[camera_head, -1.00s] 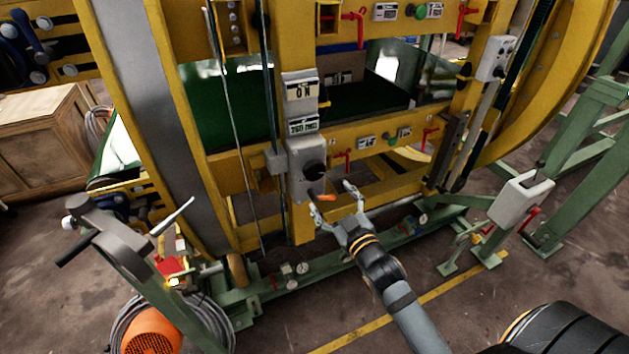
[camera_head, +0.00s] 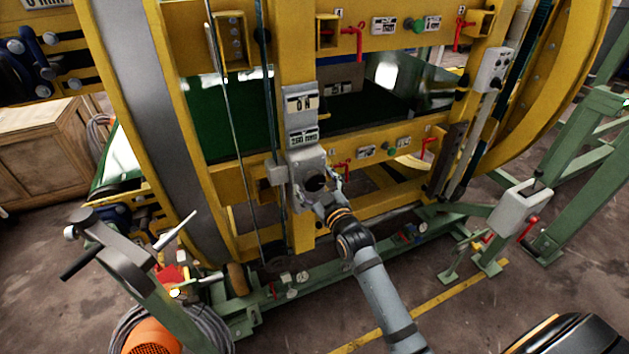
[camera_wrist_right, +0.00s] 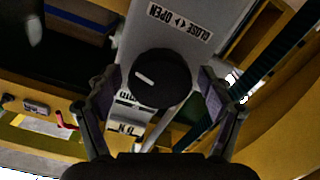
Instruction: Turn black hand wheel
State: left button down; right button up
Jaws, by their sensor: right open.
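The black hand wheel (camera_head: 316,183) sits on the front of a grey box (camera_head: 304,162) on the yellow post. In the right wrist view the wheel (camera_wrist_right: 160,78) is round with a white mark on its face, under a "CLOSE OPEN" label (camera_wrist_right: 180,20). My right gripper (camera_head: 319,190) is at the wheel. In the right wrist view its open fingers (camera_wrist_right: 158,85) stand on either side of the wheel, with small gaps, not clamped on it. The gripper hides the lower part of the box in the head view. My left gripper is not in view.
The yellow ring frame (camera_head: 540,95) surrounds the box. Red-handled valves (camera_head: 345,170) lie close on the right of the wheel. A thin rod (camera_head: 225,110) runs down left of the post.

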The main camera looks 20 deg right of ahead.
jog(key=shift+c, duration=0.5)
jog(key=c, duration=1.1)
jog(key=shift+o, duration=0.2)
jog(key=m+p, duration=0.3)
jog(key=shift+r, duration=0.25)
jog(key=m+p, duration=0.2)
jog(key=shift+m, duration=0.4)
jog(key=m+p, duration=0.1)
jog(key=m, duration=0.2)
jog(key=shift+f+p, duration=0.1)
jog(key=shift+p, duration=0.3)
jog(key=shift+f+m+p, duration=0.1)
jog(key=shift+m+p, duration=0.25)
jog(key=shift+m, duration=1.35)
